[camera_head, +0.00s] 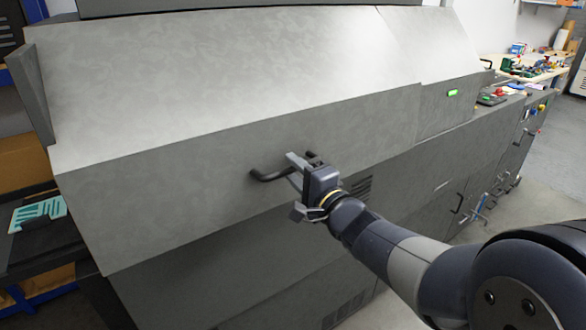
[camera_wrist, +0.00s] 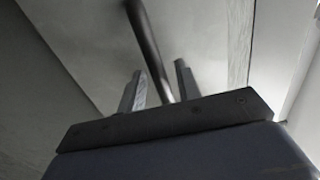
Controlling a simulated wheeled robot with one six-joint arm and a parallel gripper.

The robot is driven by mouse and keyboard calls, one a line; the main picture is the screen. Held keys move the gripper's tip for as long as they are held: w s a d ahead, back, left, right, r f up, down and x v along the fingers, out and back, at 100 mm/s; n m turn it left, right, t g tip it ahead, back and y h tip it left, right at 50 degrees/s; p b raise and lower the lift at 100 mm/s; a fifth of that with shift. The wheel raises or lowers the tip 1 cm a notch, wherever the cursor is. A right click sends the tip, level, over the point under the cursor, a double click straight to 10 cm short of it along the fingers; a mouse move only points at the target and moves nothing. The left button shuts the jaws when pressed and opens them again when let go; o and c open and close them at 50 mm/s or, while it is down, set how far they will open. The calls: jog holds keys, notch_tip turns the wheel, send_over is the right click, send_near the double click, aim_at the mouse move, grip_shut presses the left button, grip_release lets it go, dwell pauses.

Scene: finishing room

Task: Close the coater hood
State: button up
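The coater hood (camera_head: 235,137) is a large grey metal cover with a sloped top and a flat front panel. It lies low over the darker machine body (camera_head: 240,255); I cannot tell whether it is fully seated. A dark bar handle (camera_head: 267,176) sticks out from its front panel. My gripper (camera_head: 291,184) is at the right end of this handle. In the wrist view the handle (camera_wrist: 146,40) runs between my two fingers (camera_wrist: 158,84). The fingers are apart, with a visible gap to the bar on the right side.
A control panel (camera_head: 500,96) with buttons is at the right end of the machine, beyond a green indicator (camera_head: 453,93). A dark shelf with a teal rack (camera_head: 38,213) stands at the left. A cluttered bench (camera_head: 535,68) is at the back right. Grey floor (camera_head: 555,150) is clear at right.

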jog(key=shift+w+a, duration=0.25)
jog(key=shift+w, duration=0.1)
grip_shut()
dwell(0.4)
